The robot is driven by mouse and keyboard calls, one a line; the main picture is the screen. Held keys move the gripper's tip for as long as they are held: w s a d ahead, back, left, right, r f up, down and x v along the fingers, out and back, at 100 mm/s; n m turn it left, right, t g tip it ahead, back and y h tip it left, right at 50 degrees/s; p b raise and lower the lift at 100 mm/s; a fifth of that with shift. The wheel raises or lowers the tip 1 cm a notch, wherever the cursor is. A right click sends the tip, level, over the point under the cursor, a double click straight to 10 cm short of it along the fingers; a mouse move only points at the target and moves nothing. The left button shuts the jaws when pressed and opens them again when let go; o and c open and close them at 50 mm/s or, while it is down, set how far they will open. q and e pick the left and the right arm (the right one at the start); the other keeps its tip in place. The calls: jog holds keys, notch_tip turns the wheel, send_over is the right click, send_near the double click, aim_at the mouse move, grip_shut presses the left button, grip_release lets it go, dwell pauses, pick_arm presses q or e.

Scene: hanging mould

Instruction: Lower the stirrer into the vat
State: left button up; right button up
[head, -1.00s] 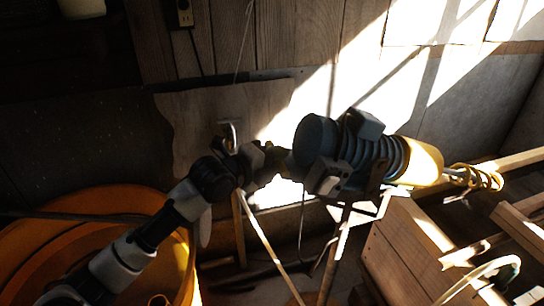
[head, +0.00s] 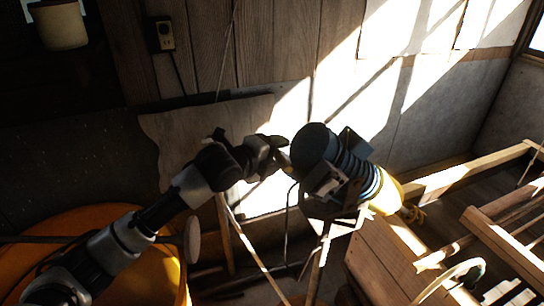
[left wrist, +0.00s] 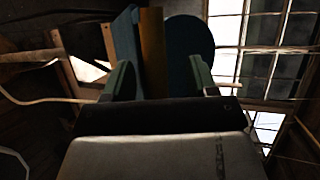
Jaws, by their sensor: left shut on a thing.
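The stirrer (head: 345,162) has a dark blue ribbed motor body, a yellow collar (head: 384,190) and a coiled yellow end partly hidden behind it. It is held in the air, tilted, with its yellow end pointing right and down. My left gripper (head: 277,154) is shut on it at the dark blue end. In the left wrist view, a blue part and a brown strip show between the fingers (left wrist: 160,78). The round orange vat (head: 70,222) is at the lower left, partly hidden by my left arm. The stirrer is well to the right of it. My right gripper is not in view.
Wooden frames and a box (head: 385,255) stand at the lower right, below the stirrer. A plank wall (head: 280,50) with a socket (head: 160,33) is behind. Thin poles (head: 250,250) lean between vat and box. A pale pot (head: 58,25) is at the upper left.

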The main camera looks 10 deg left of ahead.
pick_arm(q)
jog(key=shift+d+r, duration=0.1)
jog(key=shift+r, duration=0.15)
jog(key=shift+s+a+b, duration=0.2)
jog(key=shift+s+b, duration=0.1)
jog(key=shift+b, duration=0.15)
jog(key=b+v, duration=0.2)
jog(key=v, duration=0.8)
jog(key=shift+f+b, duration=0.15)
jog(key=shift+b, duration=0.25)
jog(key=shift+a, duration=0.1)
